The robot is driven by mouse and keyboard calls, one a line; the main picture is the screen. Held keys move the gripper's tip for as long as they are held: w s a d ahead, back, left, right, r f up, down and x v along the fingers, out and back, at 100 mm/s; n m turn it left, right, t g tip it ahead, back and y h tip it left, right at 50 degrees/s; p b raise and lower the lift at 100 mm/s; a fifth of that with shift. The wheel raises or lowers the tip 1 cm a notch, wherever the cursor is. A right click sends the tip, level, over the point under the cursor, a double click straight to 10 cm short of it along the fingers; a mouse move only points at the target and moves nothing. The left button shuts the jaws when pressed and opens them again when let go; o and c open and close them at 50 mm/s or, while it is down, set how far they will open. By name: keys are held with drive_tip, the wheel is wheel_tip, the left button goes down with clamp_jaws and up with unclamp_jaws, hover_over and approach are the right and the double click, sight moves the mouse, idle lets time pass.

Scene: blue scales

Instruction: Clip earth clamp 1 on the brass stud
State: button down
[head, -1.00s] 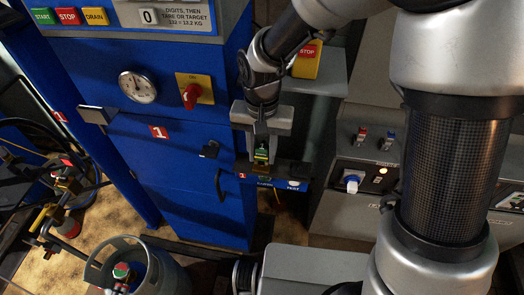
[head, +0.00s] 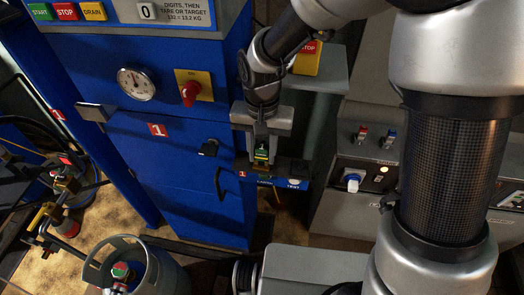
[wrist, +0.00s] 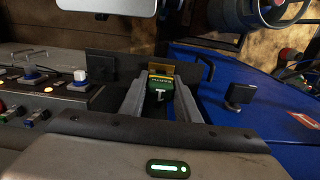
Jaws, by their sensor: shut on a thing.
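Earth clamp 1 (wrist: 160,95) is green with a white 1 and a yellow EARTH label, and sits between the fingers of my gripper (wrist: 158,98) in the wrist view. My gripper is shut on it. In the head view, my gripper (head: 262,148) points down, with the green clamp (head: 261,154) between its fingers, in front of the blue cabinet's right edge. A brass-coloured part shows just beyond the clamp. I cannot tell whether it belongs to the clamp or is the brass stud, nor whether the clamp touches the stud.
A dark ledge with a blue TEST strip (head: 290,184) is beside the clamp. The blue cabinet (head: 175,195) has a handle and a red switch (head: 190,93). A grey control box (head: 352,205) stands right. A grey gas cylinder (head: 160,275) stands at the lower left.

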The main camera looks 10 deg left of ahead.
drive_tip(key=shift+f, duration=0.15)
drive_tip(key=c, duration=1.3)
unclamp_jaws()
drive_tip(key=shift+o, duration=0.2)
wheel_tip(320, 180, up, 18)
drive_tip(key=p, duration=0.1)
drive_tip(key=shift+f, duration=0.25)
